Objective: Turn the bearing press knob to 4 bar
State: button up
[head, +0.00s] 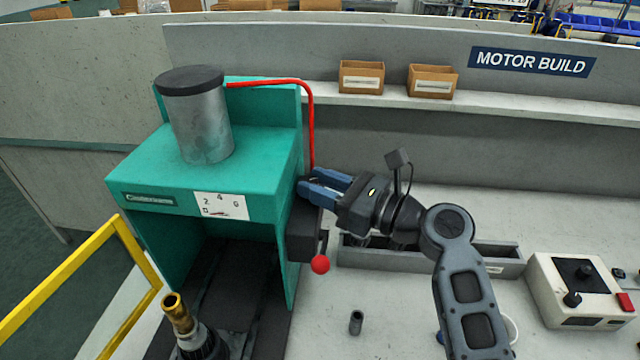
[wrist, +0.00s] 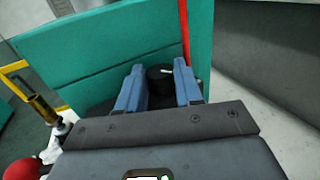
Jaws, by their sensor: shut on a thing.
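The bearing press is a teal machine (head: 150,165) on the left of the head view, with a grey cylinder (head: 200,125) on top. A white gauge plate (head: 221,206) on its front shows 2, 4 and 6. A small red mark sits low on the plate; its exact reading is too small to tell. The black knob (wrist: 160,80), with a short white mark on top, is on the press's right side in the wrist view. My gripper (head: 307,187) reaches it from the right. Its blue fingers (wrist: 160,88) are shut on the knob, one on each side.
A red hose (head: 312,120) runs down close behind my fingers. A red ball (head: 320,264) on a dark block sits just below. A grey trough (head: 400,262) lies behind my arm. A yellow rail (head: 60,290) and a brass-topped post (head: 177,312) stand front left. A control box (head: 570,290) is right.

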jog(key=n+g, duration=0.2)
jog(key=g, duration=0.1)
jog(key=w+n+g+y+b, duration=0.1)
jog(key=n+g, duration=0.1)
jog(key=g, duration=0.1)
jog(key=n+g, duration=0.1)
jog(key=g, duration=0.1)
jog(key=shift+w+d+n+g+y+b, duration=0.1)
jog(key=shift+w+n+g+y+b, duration=0.05)
jog(key=shift+n+g+y+b, duration=0.25)
jog(key=n+g+b, duration=0.2)
jog(key=g, duration=0.1)
jog(key=n+g+h+b, duration=0.1)
jog(key=g, duration=0.1)
jog(key=shift+w+f, duration=0.2)
jog(key=shift+w, duration=0.05)
jog(key=n+g+h+b, duration=0.1)
jog(key=n+g+b, duration=0.1)
jog(key=g+b, duration=0.1)
jog(key=shift+w+r, duration=0.1)
jog(key=shift+w, duration=0.05)
jog(key=shift+n+g+h+b, duration=0.3)
jog(key=shift+n+g+h, duration=0.1)
jog(key=shift+h, duration=0.1)
jog(key=o, duration=0.8)
jog(key=shift+c, duration=0.2)
jog(key=shift+r, duration=0.1)
jog(key=shift+w, duration=0.1)
